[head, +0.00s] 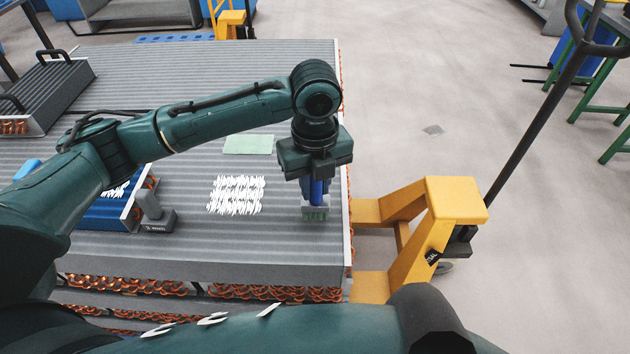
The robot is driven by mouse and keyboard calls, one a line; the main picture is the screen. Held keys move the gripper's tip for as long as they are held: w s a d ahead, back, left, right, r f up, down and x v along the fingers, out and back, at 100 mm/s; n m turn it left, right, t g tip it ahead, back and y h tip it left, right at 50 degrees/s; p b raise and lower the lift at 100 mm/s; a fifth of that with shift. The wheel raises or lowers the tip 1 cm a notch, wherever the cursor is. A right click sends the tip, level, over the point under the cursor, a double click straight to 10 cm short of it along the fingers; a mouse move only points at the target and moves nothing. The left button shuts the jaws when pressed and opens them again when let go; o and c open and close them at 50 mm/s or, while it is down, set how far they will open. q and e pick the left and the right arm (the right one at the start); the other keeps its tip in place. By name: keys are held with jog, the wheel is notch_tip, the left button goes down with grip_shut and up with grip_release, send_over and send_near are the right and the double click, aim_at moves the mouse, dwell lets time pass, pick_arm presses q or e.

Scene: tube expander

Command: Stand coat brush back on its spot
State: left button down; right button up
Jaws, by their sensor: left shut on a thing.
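My left gripper (316,180) points down near the right edge of the ribbed grey top and is shut on the coat brush. My right gripper is out of view.
The ribbed top (205,248) ends just right of the brush. A yellow pallet jack (457,195) stands on the floor beyond that edge.

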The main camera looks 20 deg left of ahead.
pick_arm(q)
jog(key=shift+f, duration=1)
dwell(0.7)
jog(key=c, duration=1.2)
grip_release()
jog(key=shift+r+p, duration=0.3)
jog(key=shift+r, duration=3.7)
